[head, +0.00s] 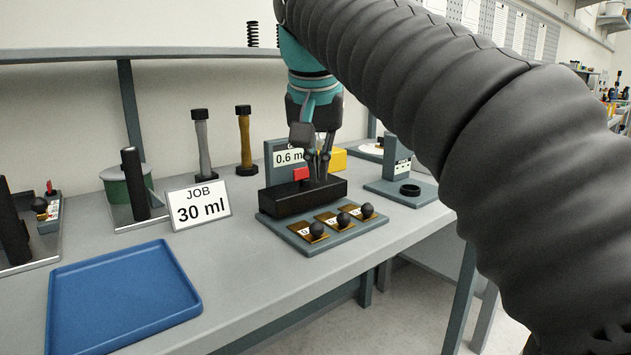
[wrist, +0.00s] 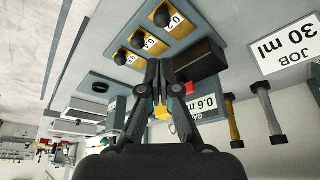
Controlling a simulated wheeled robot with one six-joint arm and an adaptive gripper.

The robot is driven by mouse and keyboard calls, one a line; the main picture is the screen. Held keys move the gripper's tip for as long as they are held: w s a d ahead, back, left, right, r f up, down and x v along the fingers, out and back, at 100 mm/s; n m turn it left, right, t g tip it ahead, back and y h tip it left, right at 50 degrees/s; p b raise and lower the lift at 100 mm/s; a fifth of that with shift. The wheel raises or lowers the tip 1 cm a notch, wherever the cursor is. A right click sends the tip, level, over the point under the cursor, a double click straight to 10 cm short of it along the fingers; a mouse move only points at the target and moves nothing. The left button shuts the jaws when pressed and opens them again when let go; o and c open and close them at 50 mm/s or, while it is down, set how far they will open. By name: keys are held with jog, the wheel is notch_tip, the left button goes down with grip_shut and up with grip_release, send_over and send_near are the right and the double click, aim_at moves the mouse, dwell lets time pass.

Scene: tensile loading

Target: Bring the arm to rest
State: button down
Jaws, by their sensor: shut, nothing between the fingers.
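My gripper (head: 318,165) is shut and empty. In the head view its fingertips point down at a black block (head: 290,198) on a grey-blue base with a 0.6 label. I cannot tell whether the fingertips touch the block. In the wrist view my gripper (wrist: 158,68) shows its fingers together in front of the black block (wrist: 195,62). My arm, in a dark ribbed sleeve, crosses the right half of the head view and hides part of the bench.
Several tagged black knobs (head: 343,218) sit before the block. A blue tray (head: 120,300) lies front left. A JOB 30 ml sign (head: 198,204), two upright dumbbell-shaped pieces (head: 245,140) and a green pot (head: 118,185) stand behind. A small stand (head: 400,190) is at right.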

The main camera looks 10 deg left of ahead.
jog(key=shift+s+r, duration=0.15)
jog(key=shift+r, duration=0.15)
jog(key=s+d+f+t, duration=0.1)
jog(key=s+d+f, duration=0.5)
jog(key=d+f, duration=0.4)
jog(key=s+d+f, duration=0.5)
jog(key=d+f, duration=0.4)
jog(key=d, duration=0.2)
jog(key=s+d+f, duration=0.4)
jog(key=s+f, duration=0.2)
jog(key=f, duration=0.4)
jog(key=shift+s+m+t, duration=0.25)
jog(key=shift+m+t, duration=0.05)
jog(key=shift+m, duration=0.1)
